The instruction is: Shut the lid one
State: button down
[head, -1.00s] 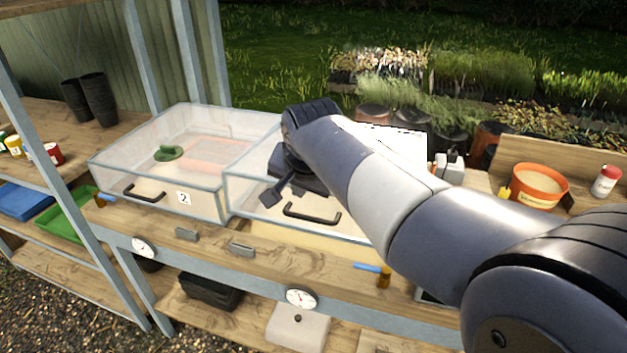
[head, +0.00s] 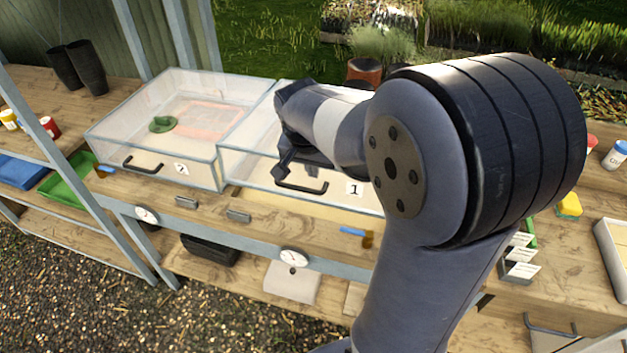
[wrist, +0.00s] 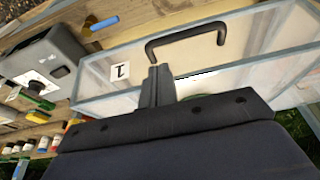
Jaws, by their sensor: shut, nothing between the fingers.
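Lid one is a clear, pale-framed cover (head: 243,165) with a black handle (head: 300,188) and a white label "1" (head: 354,188) on its front. A sandy strip shows under its front edge in the head view. In the wrist view the handle (wrist: 187,40) is near the top and the label (wrist: 120,71) is left of it. My gripper (head: 281,173) is shut and empty, its tip close to the lid by the handle. It also shows in the wrist view (wrist: 157,72). I cannot tell whether it touches. My arm hides the lid's right and rear.
A similar clear case labelled "2" (head: 205,150), with a green object (head: 163,124) inside, stands directly left. A blue-handled tool (head: 354,231) and small grey blocks lie along the front shelf edge. A steel post (head: 135,215) stands at the left.

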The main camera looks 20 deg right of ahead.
aim_at(315, 190)
jog(key=x, duration=0.5)
jog(key=shift+s+a+f+p, duration=0.25)
jog(key=shift+s+f+p, duration=0.1)
jog(key=shift+f+p, duration=0.05)
